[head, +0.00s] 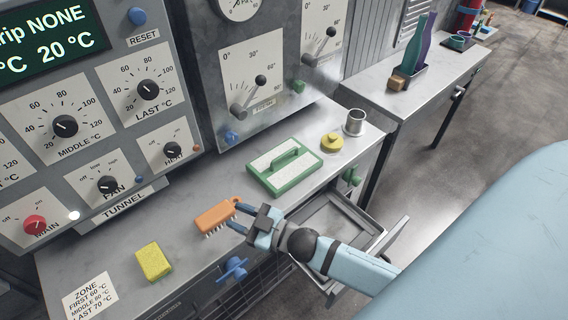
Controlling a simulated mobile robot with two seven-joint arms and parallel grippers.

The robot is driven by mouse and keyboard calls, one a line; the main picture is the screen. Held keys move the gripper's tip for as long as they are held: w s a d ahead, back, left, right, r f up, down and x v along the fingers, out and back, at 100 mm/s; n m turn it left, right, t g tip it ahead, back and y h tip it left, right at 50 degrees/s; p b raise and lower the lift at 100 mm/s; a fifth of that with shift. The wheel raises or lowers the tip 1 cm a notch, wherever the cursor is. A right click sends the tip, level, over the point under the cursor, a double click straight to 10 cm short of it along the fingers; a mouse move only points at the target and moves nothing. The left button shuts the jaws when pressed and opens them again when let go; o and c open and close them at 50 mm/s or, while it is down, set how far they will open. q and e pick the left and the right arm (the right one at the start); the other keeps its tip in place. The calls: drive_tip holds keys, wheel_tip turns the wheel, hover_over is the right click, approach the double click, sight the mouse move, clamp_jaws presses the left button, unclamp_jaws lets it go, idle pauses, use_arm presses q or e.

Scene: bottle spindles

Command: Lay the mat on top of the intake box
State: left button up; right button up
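I cannot make out a mat or anything marked as the intake box in the head view. My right gripper (238,218) is over the front part of the grey bench. Its two fingers are spread, with their tips at the right end of an orange brush (214,217) that lies bristles down. I cannot tell whether they touch it. A green-rimmed white block with a green handle (285,166) lies behind the gripper on the bench. My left gripper is not in view.
A yellow sponge (153,261), a yellow round piece (331,142) and a metal cup (354,122) are on the bench. A side table (437,72) holds bottles. The control panel (108,110) stands behind.

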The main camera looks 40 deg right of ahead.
drive_tip(key=s+d+f+m+g+h, duration=0.3)
drive_tip(key=s+f+m+g+h, duration=0.2)
drive_tip(key=s+f, duration=0.7)
drive_tip(key=shift+s+f+m+h, duration=0.3)
drive_tip(key=shift+s+m+h, duration=0.1)
drive_tip(key=shift+s+h, duration=0.35)
drive_tip(key=shift+w, duration=0.1)
wheel_tip(320, 180, up, 9)
drive_tip(key=p, duration=0.9)
drive_tip(key=shift+d+p, duration=0.2)
drive_tip(key=shift+p, duration=0.1)
drive_tip(key=shift+a+r, duration=0.1)
drive_tip(key=shift+r, duration=0.15)
